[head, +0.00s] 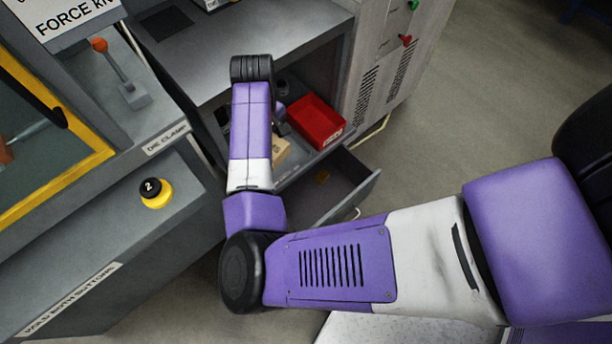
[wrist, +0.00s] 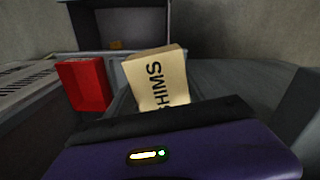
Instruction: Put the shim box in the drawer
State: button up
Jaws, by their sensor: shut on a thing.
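The shim box (wrist: 155,78) is a cream box with "SHIMS" in dark letters. It stands in front of my gripper in the wrist view, its lower part hidden by the gripper body. In the head view a tan part of the box (head: 281,150) shows beside my forearm, inside the cabinet opening. My gripper (head: 283,127) is shut on the box; its fingers are mostly hidden by my arm. The drawer (head: 352,186) is pulled open below the cabinet shelf, with a small orange-brown thing inside. The drawer also shows at the top of the wrist view (wrist: 140,18).
A red bin (head: 316,121) stands on the shelf right of the box; it also shows left of the box in the wrist view (wrist: 85,84). The vented cabinet side (head: 385,75) bounds the right.

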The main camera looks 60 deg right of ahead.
jog(key=s+d+f+n+b, duration=0.2)
jog(key=d+f+b, duration=0.4)
jog(key=d, duration=0.2)
jog(key=s+d+f+n+b, duration=0.2)
jog(key=s+d+f+b, duration=0.1)
jog(key=d+f+b, duration=0.4)
jog(key=n+b, duration=1.2)
send_over(308, 214)
notch_tip(308, 214, down, 20)
notch_tip(308, 214, down, 19)
jog(key=b, duration=0.9)
jog(key=shift+s+b, duration=0.1)
jog(key=shift+b, duration=0.3)
jog(key=shift+f, duration=0.1)
jog(key=o, duration=1.9)
jog(key=shift+c, duration=0.2)
